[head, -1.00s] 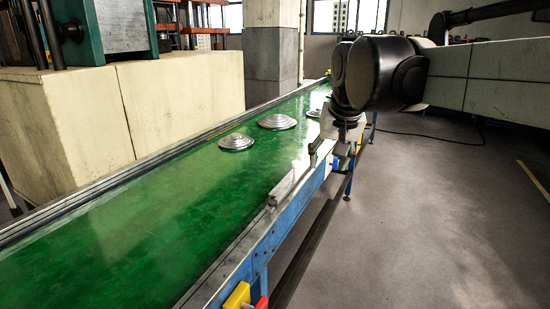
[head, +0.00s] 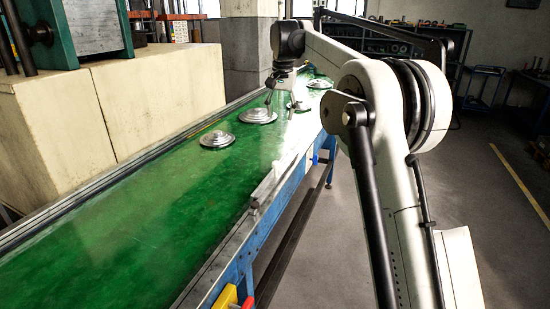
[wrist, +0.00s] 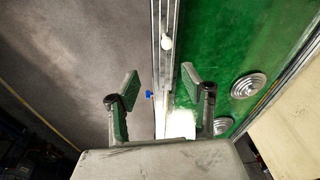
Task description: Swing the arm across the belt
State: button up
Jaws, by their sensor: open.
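The green belt (head: 150,205) runs from the near left to the far middle; it also fills the right of the wrist view (wrist: 215,52). Stepped silvery metal discs lie on it: a near one (head: 217,139), a larger one (head: 257,116) and a far one (head: 320,84). Another shows partly beside my gripper. In the wrist view two discs (wrist: 248,85) (wrist: 222,126) lie right of my fingers. My gripper (head: 280,101) is open and empty, pointing down at the belt's far part. In the wrist view my gripper (wrist: 161,82) has its fingers either side of the belt's side rail.
A metal side rail (head: 255,205) edges the belt on a blue frame. Pale blocks (head: 150,95) under a green machine stand left of it, and a grey pillar (head: 252,60) stands behind. Open floor (head: 515,240) lies at the right, with shelves (head: 410,48) at the back.

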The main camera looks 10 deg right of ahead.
jog(key=w+f+m+g+p, duration=0.1)
jog(key=w+f+p, duration=0.25)
jog(key=w, duration=0.25)
jog(key=g, duration=0.1)
send_near(276, 162)
jog(key=shift+m, duration=0.4)
notch_tip(276, 162, down, 10)
jog(key=shift+s+r+b, duration=0.1)
jog(key=shift+b, duration=0.35)
jog(key=shift+c, duration=0.5)
grip_shut()
